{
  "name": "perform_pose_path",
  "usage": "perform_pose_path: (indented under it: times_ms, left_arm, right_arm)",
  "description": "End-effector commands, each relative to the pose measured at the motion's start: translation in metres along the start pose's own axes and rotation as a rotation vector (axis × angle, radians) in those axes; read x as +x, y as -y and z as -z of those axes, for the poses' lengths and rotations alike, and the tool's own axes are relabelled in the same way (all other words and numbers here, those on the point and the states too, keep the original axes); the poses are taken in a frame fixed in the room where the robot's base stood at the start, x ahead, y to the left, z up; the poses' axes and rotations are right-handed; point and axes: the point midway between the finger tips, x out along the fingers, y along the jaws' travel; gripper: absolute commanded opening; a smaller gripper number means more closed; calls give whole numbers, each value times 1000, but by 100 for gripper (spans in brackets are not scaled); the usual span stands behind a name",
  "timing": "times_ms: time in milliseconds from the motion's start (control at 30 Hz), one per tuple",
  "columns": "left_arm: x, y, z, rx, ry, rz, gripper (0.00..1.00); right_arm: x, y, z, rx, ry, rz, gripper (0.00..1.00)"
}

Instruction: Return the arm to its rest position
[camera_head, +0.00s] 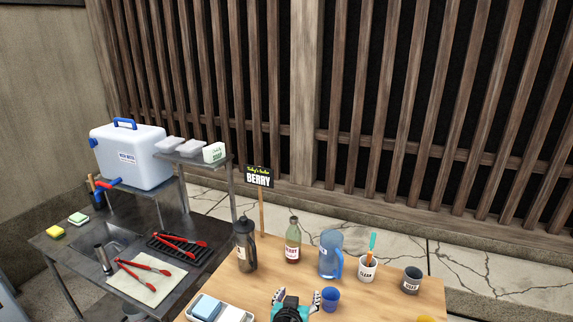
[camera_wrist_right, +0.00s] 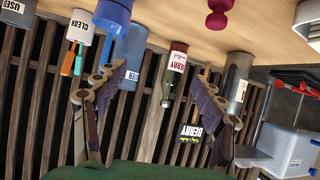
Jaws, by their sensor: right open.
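My right gripper (camera_head: 296,298) shows at the bottom edge of the head view, over the front of the wooden table (camera_head: 400,306). In the right wrist view, which is upside down, its two fingers (camera_wrist_right: 160,88) stand wide apart with nothing between them touching. The blue cup (camera_head: 330,294) is just right of the gripper in the head view; I cannot tell whether they touch. Behind are a berry bottle (camera_head: 293,240), a blue pitcher (camera_head: 330,255) and a dark flask (camera_head: 245,246). My left gripper is not in view.
The clean cup (camera_head: 367,274) holds utensils, and the used cup (camera_head: 411,281) stands right of it. A white tray (camera_head: 232,309) is at the front left. A berry sign (camera_head: 259,176) rises behind. The metal sink table (camera_head: 190,290) with red tongs (camera_head: 145,267) is left.

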Motion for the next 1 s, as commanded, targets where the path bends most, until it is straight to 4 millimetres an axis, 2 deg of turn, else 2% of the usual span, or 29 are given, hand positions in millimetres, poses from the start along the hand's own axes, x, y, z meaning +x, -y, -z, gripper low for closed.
perform_pose_path:
  times_ms: [267,367,500,600,800,1000]
  left_arm:
    - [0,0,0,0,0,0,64]
    - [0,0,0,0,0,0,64]
    - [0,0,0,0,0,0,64]
    - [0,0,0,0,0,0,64]
    - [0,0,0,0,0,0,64]
    - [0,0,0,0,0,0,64]
  right_arm:
    - [-23,-65,1,-33,138,-25,70]
    - [-41,-98,-5,-48,211,-21,70]
    - [-77,-141,-21,-65,319,12,70]
    - [-104,-162,-36,-72,378,53,70]
    - [-145,-181,-61,-79,435,138,70]
    - [-160,-184,-70,-83,445,178,70]
